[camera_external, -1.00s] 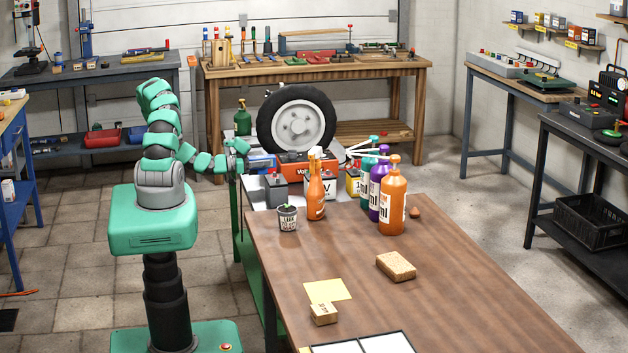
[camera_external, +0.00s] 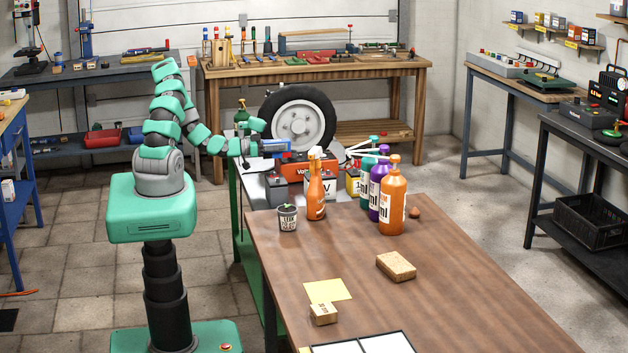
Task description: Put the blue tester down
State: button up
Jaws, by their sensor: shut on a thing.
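The blue tester (camera_external: 275,147) is a small blue box with a pale face. It is in my gripper (camera_external: 258,147), which is shut on it. The gripper holds it above the grey-topped green bench (camera_external: 250,185), in front of the tyre and left of the red battery (camera_external: 306,166). The tester looks raised, apart from the bench top. The fingertips are small here and partly hidden by the gripper body.
A wheel (camera_external: 297,119) stands behind. Orange bottles (camera_external: 316,190) stand on the brown table (camera_external: 460,280). Some bench top shows free at the left.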

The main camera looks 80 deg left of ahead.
jog(key=w+d+r+m+h, duration=0.1)
jog(key=w+d+r+h, duration=0.1)
jog(key=w+d+r, duration=0.95)
jog(key=w+d+r+m+h, duration=0.1)
jog(key=w+d+r, duration=0.2)
jog(key=d, duration=0.4)
jog(key=w+d+r+h, duration=0.1)
jog(key=w+d+r, duration=0.1)
jog(key=d+r, duration=0.4)
jog(key=shift+w+d+m+g, duration=0.4)
jog(key=shift+d, duration=0.75)
jog(key=n+y, duration=0.2)
jog(key=y, duration=0.1)
send_over(286, 141)
jog(key=w+d, duration=0.7)
jog(key=w, duration=0.1)
notch_tip(286, 141, down, 12)
jog(key=shift+n+t+y, duration=0.4)
jog(key=shift+y, duration=0.1)
jog(key=s+a+f, duration=0.4)
jog(key=s+a, duration=0.1)
jog(key=s+a+f, duration=0.2)
jog(key=shift+s+a+f, duration=0.15)
jog(key=shift+s+f, duration=0.1)
jog(key=shift+s, duration=0.15)
jog(key=s+a+f+y, duration=0.1)
jog(key=s+a+f, duration=0.2)
jog(key=s, duration=0.6)
jog(key=shift+f+n, duration=0.3)
jog(key=shift+f, duration=0.15)
